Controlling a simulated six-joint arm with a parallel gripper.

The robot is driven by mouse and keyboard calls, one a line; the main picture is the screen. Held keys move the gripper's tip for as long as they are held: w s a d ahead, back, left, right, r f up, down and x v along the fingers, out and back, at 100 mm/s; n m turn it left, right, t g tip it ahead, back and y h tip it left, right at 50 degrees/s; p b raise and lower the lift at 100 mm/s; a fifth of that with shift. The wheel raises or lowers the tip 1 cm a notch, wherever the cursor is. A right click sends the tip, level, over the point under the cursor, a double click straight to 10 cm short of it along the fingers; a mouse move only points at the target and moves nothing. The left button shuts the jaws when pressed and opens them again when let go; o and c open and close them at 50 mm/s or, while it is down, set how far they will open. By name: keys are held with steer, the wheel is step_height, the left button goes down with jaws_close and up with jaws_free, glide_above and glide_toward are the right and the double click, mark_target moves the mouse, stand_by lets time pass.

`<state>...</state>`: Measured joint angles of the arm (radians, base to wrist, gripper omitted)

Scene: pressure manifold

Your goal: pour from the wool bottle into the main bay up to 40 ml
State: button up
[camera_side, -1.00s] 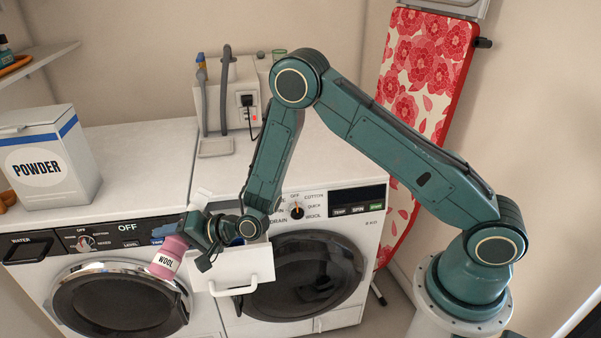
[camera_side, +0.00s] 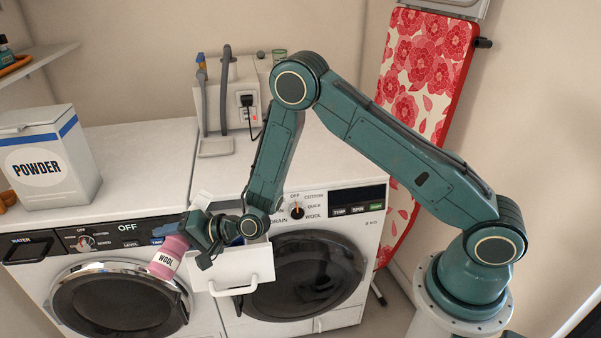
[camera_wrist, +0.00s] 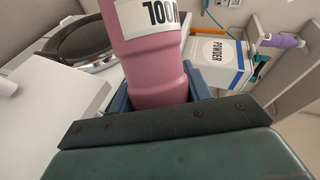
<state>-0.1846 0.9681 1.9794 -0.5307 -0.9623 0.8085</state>
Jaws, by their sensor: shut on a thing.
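The pink bottle labelled WOOL (camera_side: 168,258) is held in my gripper (camera_side: 188,232), in front of the left machine's door. It is tilted, with its labelled part toward the lower left in the side view. In the wrist view the pink bottle (camera_wrist: 155,60) rises from between the blue jaws, which are shut on it. The open drawer (camera_side: 232,268) of the right machine sticks out just right of the bottle. Its inside, with the main bay, is mostly hidden behind my wrist and the drawer front. I cannot see any liquid or level.
A POWDER box (camera_side: 48,158) stands on the left machine's top. A grey device with hoses (camera_side: 228,95) stands at the back. The left machine's round door (camera_side: 120,300) lies behind the bottle. A patterned ironing board (camera_side: 425,75) leans at right.

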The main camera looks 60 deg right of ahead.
steer(key=shift+w+d+m+y, duration=0.1)
steer(key=shift+d+m+y, duration=0.2)
steer(key=shift+m, duration=0.1)
stand_by(2.2)
steer(key=shift+a, duration=0.1)
steer(key=shift+a+n, duration=0.35)
steer(key=shift+n, duration=0.15)
steer(key=shift+r+h, duration=0.25)
steer(key=shift+h, duration=0.15)
steer(key=shift+d+r+n+h, duration=0.2)
steer(key=shift+n+h, duration=0.1)
steer(key=shift+n, duration=0.2)
